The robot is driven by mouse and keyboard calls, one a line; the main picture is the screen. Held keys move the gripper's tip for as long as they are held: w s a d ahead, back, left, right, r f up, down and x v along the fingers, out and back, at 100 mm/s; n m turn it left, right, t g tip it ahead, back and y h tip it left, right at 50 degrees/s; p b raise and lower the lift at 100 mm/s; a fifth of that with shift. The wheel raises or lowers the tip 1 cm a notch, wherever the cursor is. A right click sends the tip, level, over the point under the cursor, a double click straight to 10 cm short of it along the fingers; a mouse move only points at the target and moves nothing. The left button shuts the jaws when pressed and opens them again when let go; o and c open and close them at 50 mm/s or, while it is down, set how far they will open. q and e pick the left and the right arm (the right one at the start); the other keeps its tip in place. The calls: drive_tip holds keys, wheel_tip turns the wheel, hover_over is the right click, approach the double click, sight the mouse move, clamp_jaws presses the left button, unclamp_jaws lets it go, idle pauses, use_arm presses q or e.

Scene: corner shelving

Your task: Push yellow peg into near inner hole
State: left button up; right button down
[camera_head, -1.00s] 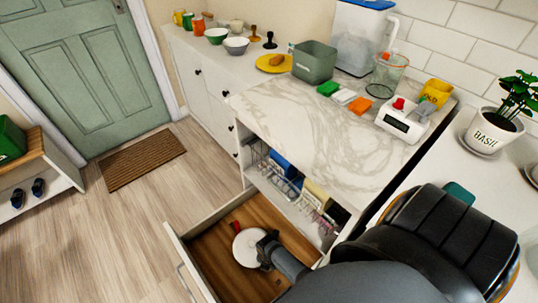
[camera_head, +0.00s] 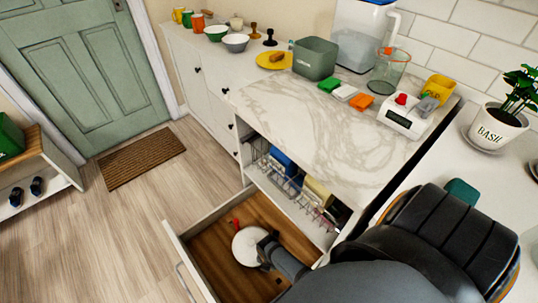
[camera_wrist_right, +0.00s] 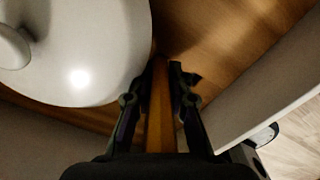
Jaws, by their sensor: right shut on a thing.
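No yellow peg and no hole for it can be made out in either view. My right gripper (camera_head: 268,250) is low inside the open drawer, beside a round white lid-like thing (camera_head: 247,245). In the right wrist view my right gripper (camera_wrist_right: 160,90) has its fingers close on both sides of a narrow orange-brown strip (camera_wrist_right: 160,115), and is shut on it. I cannot tell what this strip is. The white thing (camera_wrist_right: 85,60), with a white knob, lies just left of the fingers. My left gripper is not in view.
The wooden-floored drawer (camera_head: 210,245) is pulled out below a dish rack (camera_head: 285,180). The marble-patterned counter (camera_head: 300,125) above is largely clear, with a white scale-like device (camera_head: 405,117), a glass jar (camera_head: 388,72) and a grey-green box (camera_head: 315,60) along its back.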

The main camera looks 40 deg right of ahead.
drive_tip(key=shift+f, duration=0.45)
drive_tip(key=c, duration=1.1)
unclamp_jaws()
drive_tip(key=shift+c, duration=0.2)
drive_tip(key=shift+r, duration=0.1)
drive_tip(key=shift+w+r, duration=0.1)
drive_tip(key=shift+r, duration=0.2)
wheel_tip(320, 180, up, 11)
drive_tip(key=shift+a+r, duration=0.1)
drive_tip(key=shift+r, duration=0.05)
drive_tip(key=shift+s, duration=0.25)
